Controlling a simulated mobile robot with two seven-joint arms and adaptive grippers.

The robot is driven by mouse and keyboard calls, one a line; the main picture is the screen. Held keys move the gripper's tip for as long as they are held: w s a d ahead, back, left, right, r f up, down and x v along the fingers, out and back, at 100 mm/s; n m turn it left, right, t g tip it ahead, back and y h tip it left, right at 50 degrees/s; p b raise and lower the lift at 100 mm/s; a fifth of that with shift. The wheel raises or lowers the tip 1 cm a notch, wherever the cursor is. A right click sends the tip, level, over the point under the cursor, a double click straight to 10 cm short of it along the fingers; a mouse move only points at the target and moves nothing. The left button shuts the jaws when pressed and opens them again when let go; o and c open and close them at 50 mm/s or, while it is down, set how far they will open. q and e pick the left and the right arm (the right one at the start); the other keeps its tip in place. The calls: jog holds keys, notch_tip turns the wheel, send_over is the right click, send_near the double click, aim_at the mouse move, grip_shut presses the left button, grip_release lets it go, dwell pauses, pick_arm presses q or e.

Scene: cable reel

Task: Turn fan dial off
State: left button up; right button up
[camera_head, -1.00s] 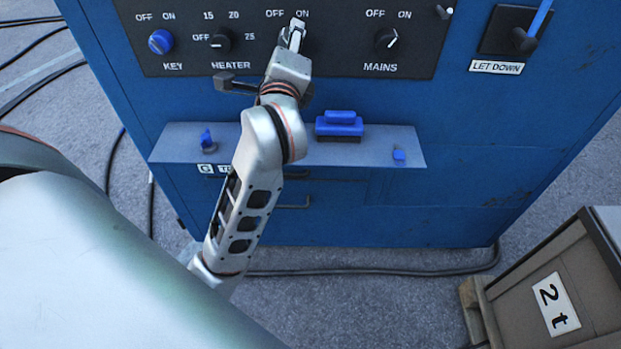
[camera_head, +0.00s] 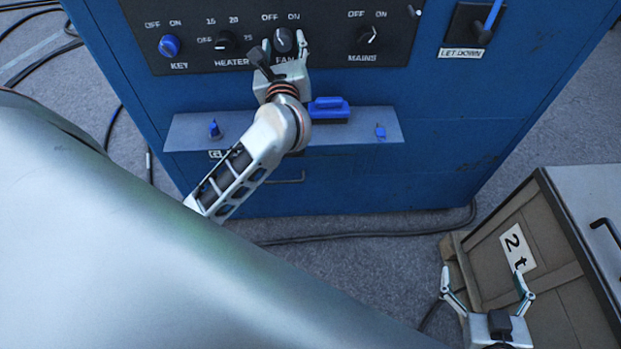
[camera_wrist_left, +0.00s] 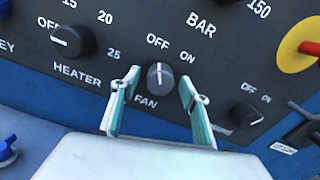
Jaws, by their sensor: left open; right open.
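The fan dial (camera_head: 284,40) is a black knob with a white mark on the blue cabinet's black panel. It also shows in the left wrist view (camera_wrist_left: 160,76), where its mark points roughly upward below the OFF and ON labels. My left gripper (camera_head: 284,43) is open, with one finger on each side of the dial. In the left wrist view, its fingers (camera_wrist_left: 159,82) stand apart with a gap to the knob on both sides. My right gripper (camera_head: 483,273) is open and empty at the lower right, by the 2 t crate.
The heater dial (camera_head: 226,42) and blue key knob (camera_head: 169,46) are left of the fan dial, the mains dial (camera_head: 369,38) right. A shelf (camera_head: 365,128) with blue parts juts out below the panel. The 2 t crate (camera_head: 560,260) stands lower right.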

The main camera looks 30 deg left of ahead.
pick_arm(q)
jog(key=shift+r+m+p, duration=0.35)
jog(key=shift+m+p, duration=0.1)
jog(key=shift+m, duration=0.05)
jog(key=s+d+r+m+t+y, duration=0.1)
jog(key=s+d+r+m+t, duration=0.35)
jog(key=s+m, duration=0.4)
jog(key=s+d+f+m+t+h+p, duration=0.1)
jog(key=d+f+m+t+h+p, duration=0.15)
jog(key=d+m+h, duration=0.75)
jog(key=s+d+f+m+g+h+p, duration=0.1)
jog(key=s+f+m+g+h, duration=0.1)
jog(key=f+m, duration=0.9)
jog(key=s+d+f+m+g+h+p, duration=0.1)
jog(key=s+f+m+g, duration=0.4)
jog(key=f+m, duration=0.7)
jog(key=shift+s+d+f+m+g+h+p, duration=0.25)
jog(key=shift+m+g+h+p, duration=0.2)
jog(key=shift+m+p, duration=0.3)
pick_arm(e)
notch_tip(320, 180, up, 9)
jog(key=w+a, duration=0.1)
jog(key=w, duration=0.1)
jog(key=shift+a+f, duration=0.15)
jog(key=shift+a, duration=0.2)
